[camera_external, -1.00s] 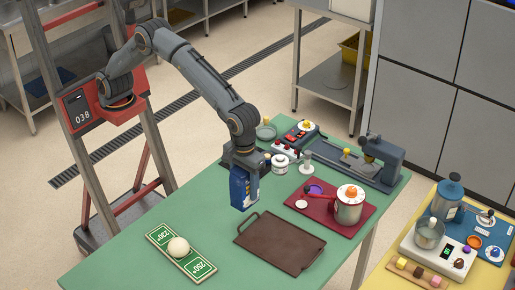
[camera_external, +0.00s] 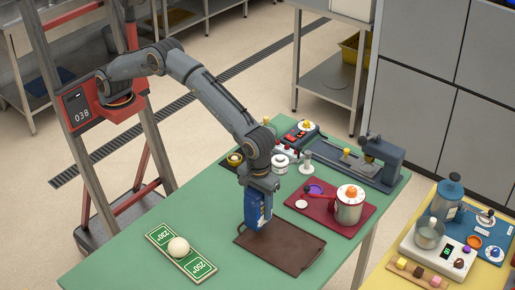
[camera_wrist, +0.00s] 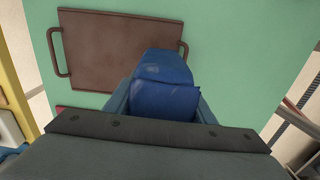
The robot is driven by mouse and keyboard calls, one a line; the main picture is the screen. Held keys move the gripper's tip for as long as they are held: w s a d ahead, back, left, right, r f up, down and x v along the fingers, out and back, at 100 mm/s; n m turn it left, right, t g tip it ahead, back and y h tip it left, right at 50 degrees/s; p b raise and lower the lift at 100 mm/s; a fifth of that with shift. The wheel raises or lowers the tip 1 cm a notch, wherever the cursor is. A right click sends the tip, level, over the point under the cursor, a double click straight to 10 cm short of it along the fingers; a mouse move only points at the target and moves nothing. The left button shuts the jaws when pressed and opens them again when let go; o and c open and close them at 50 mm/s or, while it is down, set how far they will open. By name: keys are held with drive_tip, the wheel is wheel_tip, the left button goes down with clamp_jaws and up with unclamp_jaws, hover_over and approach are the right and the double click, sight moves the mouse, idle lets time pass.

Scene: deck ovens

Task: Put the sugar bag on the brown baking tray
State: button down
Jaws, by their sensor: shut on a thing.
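The sugar bag (camera_external: 256,211) is a blue packet held upright in my gripper (camera_external: 261,190). It also shows in the wrist view (camera_wrist: 165,85), between the fingers. My gripper is shut on it. In the external view the bag's lower end is over the left part of the brown baking tray (camera_external: 290,250); I cannot tell whether it touches. The tray lies flat on the green table, with a handle at each end in the wrist view (camera_wrist: 110,40). The bag hides part of the tray.
A dough ball (camera_external: 178,247) sits on a green 250° board (camera_external: 200,268) left of the tray. A red board (camera_external: 318,217) with a lidded pot (camera_external: 349,205) stands to the right. Several jars and devices stand behind. Green table (camera_external: 130,262) is clear at the front left.

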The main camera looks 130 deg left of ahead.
drive_tip(key=shift+f+p, duration=0.5)
drive_tip(key=shift+f, duration=1.2)
drive_tip(key=shift+f, duration=0.15)
drive_tip(key=c, duration=0.8)
unclamp_jaws()
drive_tip(key=shift+f, duration=0.1)
wheel_tip(320, 180, up, 12)
drive_tip(key=b, duration=0.3)
drive_tip(key=shift+r, duration=0.2)
drive_tip(key=shift+b, duration=0.3)
